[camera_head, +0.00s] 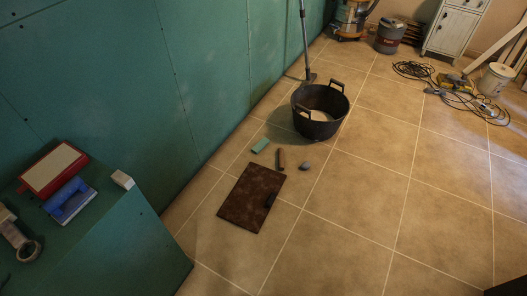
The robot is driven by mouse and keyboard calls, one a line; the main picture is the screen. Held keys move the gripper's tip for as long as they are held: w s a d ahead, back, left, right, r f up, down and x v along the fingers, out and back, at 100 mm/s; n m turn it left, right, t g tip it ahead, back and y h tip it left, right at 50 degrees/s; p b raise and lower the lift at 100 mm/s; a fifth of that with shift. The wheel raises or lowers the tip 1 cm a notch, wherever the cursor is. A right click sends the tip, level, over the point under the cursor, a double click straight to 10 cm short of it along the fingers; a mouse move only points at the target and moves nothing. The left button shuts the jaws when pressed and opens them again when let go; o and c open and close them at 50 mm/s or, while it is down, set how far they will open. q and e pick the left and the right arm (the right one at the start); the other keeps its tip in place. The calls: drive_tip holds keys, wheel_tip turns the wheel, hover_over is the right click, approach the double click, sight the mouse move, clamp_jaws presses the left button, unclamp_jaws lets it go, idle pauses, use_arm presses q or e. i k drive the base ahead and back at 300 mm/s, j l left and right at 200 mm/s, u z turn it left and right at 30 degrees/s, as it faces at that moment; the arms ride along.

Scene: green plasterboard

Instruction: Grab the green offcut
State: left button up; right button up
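A small light-green offcut (261,146) lies on the tiled floor in the middle of the view. It is just behind the dark brown board (249,196) and in front of the black bucket (318,112). A small brown piece (281,159) and a grey lump (304,166) lie to its right, apart from it. Neither of my grippers is in view.
A green plasterboard wall (105,75) runs along the left. A green surface (120,235) at front left holds a red-edged tray (54,169), blue tool (69,201), white block (122,179) and tape roll (29,250). Cables (468,103) lie back right.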

sight(258, 148)
drive_tip(key=i+u, duration=0.15)
drive_tip(key=i+l+u, duration=0.15)
drive_tip(key=u, duration=0.25)
drive_tip(key=i+l+u, duration=0.1)
drive_tip(key=u, duration=0.35)
drive_tip(key=i+l+u, duration=0.1)
drive_tip(key=l+u, duration=0.3)
drive_tip(key=j, duration=0.15)
